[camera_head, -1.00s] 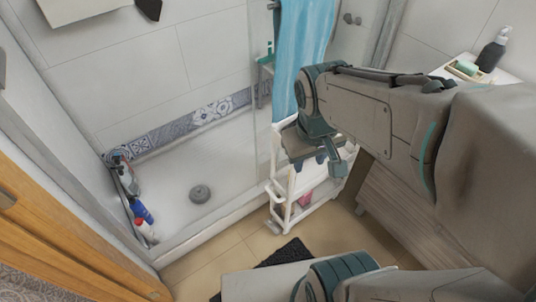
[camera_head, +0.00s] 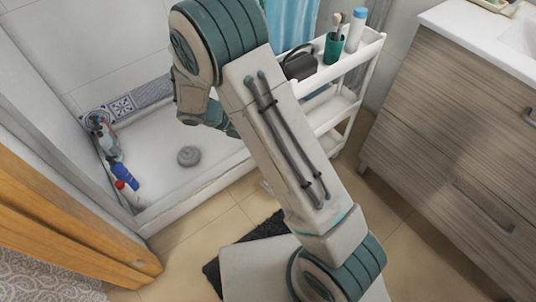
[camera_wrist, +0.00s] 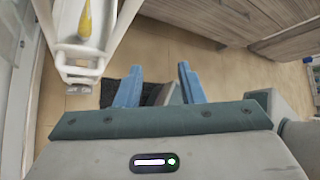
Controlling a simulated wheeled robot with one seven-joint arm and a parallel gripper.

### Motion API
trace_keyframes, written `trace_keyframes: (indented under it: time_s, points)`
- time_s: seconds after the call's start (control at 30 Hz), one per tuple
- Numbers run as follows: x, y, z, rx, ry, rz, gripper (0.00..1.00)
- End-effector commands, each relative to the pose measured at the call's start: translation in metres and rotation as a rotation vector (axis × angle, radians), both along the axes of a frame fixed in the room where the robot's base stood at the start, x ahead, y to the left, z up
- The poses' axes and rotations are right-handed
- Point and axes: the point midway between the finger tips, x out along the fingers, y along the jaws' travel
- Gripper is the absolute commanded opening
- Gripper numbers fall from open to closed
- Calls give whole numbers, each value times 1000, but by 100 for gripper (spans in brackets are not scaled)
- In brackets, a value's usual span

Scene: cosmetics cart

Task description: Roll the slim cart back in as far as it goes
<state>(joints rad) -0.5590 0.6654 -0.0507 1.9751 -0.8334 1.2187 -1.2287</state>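The slim white cart (camera_head: 367,50) stands between the shower and the wooden vanity. On its top shelf are a dark bag (camera_head: 299,63), a green cup (camera_head: 333,47) with brushes and a blue-and-white bottle (camera_head: 356,30). My arm hides the cart's near left part in the head view. In the wrist view, an end of the cart (camera_wrist: 79,53) shows at upper left, with a yellow item on it. My gripper (camera_wrist: 158,88) is open and empty, beside and apart from that end. In the head view, the fingers are largely hidden by my wrist.
The vanity (camera_head: 450,110) stands close to the cart's right. The shower tray (camera_head: 165,165) is at left, with bottles (camera_head: 117,172) along its edge. A black mat (camera_head: 228,255) lies on the tiled floor (camera_head: 195,235). An orange wooden door (camera_head: 60,220) is at lower left.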

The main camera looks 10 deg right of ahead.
Motion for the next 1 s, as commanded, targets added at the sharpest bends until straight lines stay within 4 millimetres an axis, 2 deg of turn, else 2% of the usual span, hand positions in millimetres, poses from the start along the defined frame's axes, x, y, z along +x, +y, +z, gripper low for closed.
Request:
trace_keyframes:
  time_s: [0.03, 0.1, 0.3, 0.43, 0.57, 0.73, 0.87, 1.0]
  points:
    - [5, 9, -33, -52, 70, 87, 35]
    - [13, 20, -62, -123, 161, 201, 35]
    - [28, 52, -144, -343, 417, 503, 35]
    - [32, 69, -185, -467, 546, 646, 35]
    - [34, 78, -209, -545, 625, 727, 35]
    - [37, 79, -217, -578, 657, 757, 35]
    - [43, 65, -220, -576, 657, 755, 35]
    - [55, 40, -227, -575, 655, 752, 35]
